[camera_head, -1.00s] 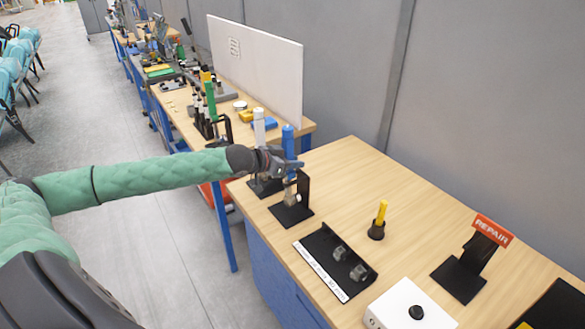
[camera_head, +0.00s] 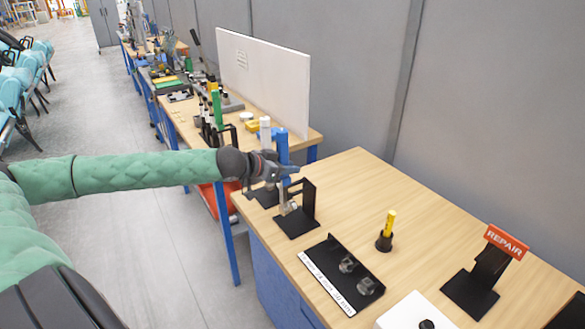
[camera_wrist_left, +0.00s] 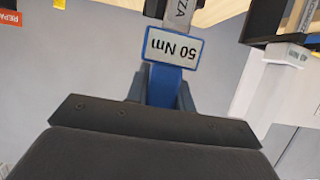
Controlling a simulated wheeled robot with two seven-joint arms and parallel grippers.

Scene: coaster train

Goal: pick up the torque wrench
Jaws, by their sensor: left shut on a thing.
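The torque wrench (camera_head: 283,149) has a blue handle and a grey metal head, and stands upright at the left edge of the near table. In the left wrist view its blue grip carries a "50 Nm" label (camera_wrist_left: 172,49). My left gripper (camera_head: 287,170) is shut around the blue handle. The metal head (camera_head: 288,208) is low beside the black stand (camera_head: 309,198); I cannot tell whether it touches the stand. My right gripper is not in view.
A similar white-handled tool (camera_head: 265,134) stands just behind. On the near table (camera_head: 350,190) are a black tray (camera_head: 325,262), a yellow-handled tool (camera_head: 389,222), a white box (camera_head: 408,314) and a REPAIR sign (camera_head: 506,241). The table's middle is clear.

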